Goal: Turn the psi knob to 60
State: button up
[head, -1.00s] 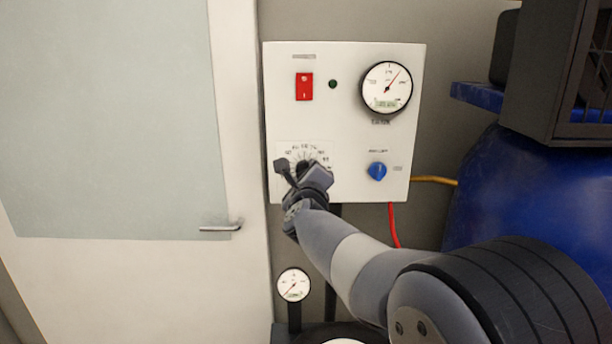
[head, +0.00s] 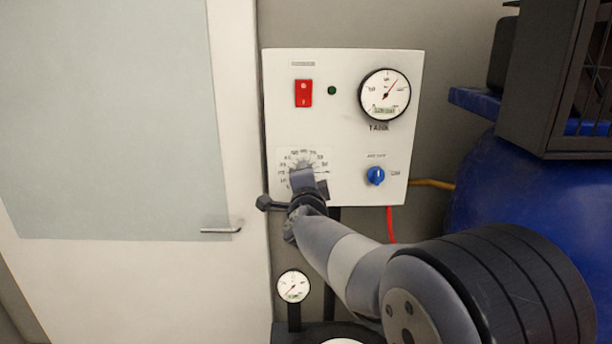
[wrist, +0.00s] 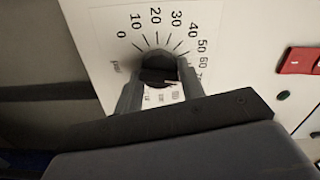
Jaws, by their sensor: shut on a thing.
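The psi knob (wrist: 157,66) is black and sits at the centre of a printed dial (wrist: 150,28) on the white panel. In the wrist view the dial's numbers run from 0 up past 60, and the last ones are partly cut off by a finger. My gripper (wrist: 160,80) is shut on the knob, one finger on each side. A pale mark shows on the knob's lower side, but I cannot tell the exact setting. In the head view my gripper (head: 301,184) covers the knob, and the dial's upper arc (head: 303,158) shows above it.
The white panel (head: 340,140) also carries a red switch (head: 304,93), a green light (head: 332,90), a round gauge (head: 384,95) and a blue knob (head: 376,175). A door (head: 110,120) is at left, a blue tank (head: 475,200) at right. A small gauge (head: 293,286) stands below.

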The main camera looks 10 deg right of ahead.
jog(key=shift+n+p, duration=0.3)
jog(key=shift+n, duration=0.8)
jog(key=o, duration=1)
jog(key=shift+s, duration=0.1)
jog(key=s, duration=0.3)
jog(key=s+a, duration=0.1)
jog(key=s, duration=0.3)
jog(key=s+a+b, duration=0.1)
jog(key=s, duration=0.2)
jog(key=shift+s, duration=0.2)
